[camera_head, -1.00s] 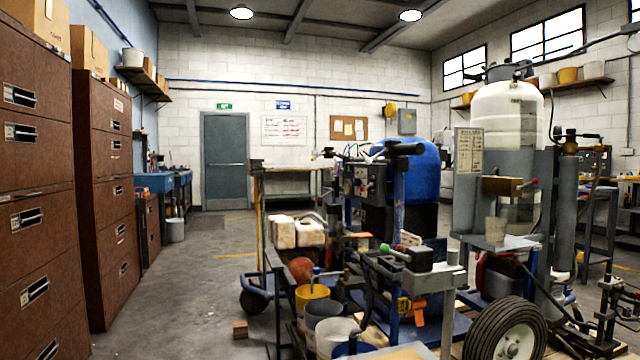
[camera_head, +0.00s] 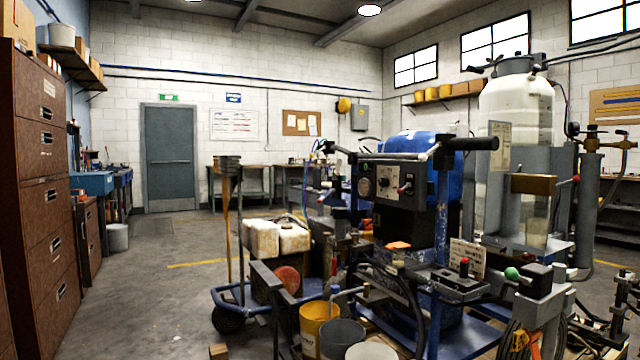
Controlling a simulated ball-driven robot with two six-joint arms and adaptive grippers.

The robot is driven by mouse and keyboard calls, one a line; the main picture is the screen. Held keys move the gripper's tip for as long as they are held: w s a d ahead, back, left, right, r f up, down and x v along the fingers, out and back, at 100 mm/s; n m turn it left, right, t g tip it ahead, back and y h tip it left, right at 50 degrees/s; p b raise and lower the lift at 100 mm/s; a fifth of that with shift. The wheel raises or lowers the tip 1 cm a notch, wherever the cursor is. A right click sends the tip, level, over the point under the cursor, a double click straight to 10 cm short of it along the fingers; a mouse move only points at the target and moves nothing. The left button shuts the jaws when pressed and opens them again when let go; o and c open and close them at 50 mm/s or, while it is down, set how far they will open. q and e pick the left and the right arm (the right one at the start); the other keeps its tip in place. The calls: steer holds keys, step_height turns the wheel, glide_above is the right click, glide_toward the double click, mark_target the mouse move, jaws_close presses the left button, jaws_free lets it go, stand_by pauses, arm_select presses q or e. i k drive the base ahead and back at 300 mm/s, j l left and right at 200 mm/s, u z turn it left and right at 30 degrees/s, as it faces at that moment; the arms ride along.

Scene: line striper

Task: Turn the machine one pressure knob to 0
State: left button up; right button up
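A line striper with a blue tank (camera_head: 418,150) stands right of centre. A dark control panel (camera_head: 392,184) on its front carries a round gauge (camera_head: 365,187), pale dial plates and small knobs, one with a red mark (camera_head: 405,188). The panel faces me; its labels and knob settings are too small to read. A second machine with a large white tank (camera_head: 513,112) stands to the right behind it. I cannot tell which one is labelled machine one. Neither of my grippers shows in the view.
Brown drawer cabinets (camera_head: 44,190) line the left side. Yellow (camera_head: 318,322) and grey (camera_head: 340,338) buckets, stained jugs (camera_head: 277,238) and a blue-framed cart (camera_head: 228,300) stand before the striper. A red knob (camera_head: 465,262) and green knob (camera_head: 511,273) rise lower right. Floor at left centre is clear.

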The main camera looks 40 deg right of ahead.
mark_target(384, 182)
steer(key=i+z, duration=0.1)
steer(key=i, duration=0.45)
steer(key=i+j+z, duration=0.15)
steer(key=i, duration=0.4)
steer(key=i+z, duration=0.4)
steer(key=i+j+z, duration=0.4)
steer(key=i, duration=0.2)
steer(key=i+j+z, duration=0.25)
steer(key=i+z, duration=0.2)
steer(key=i, duration=0.05)
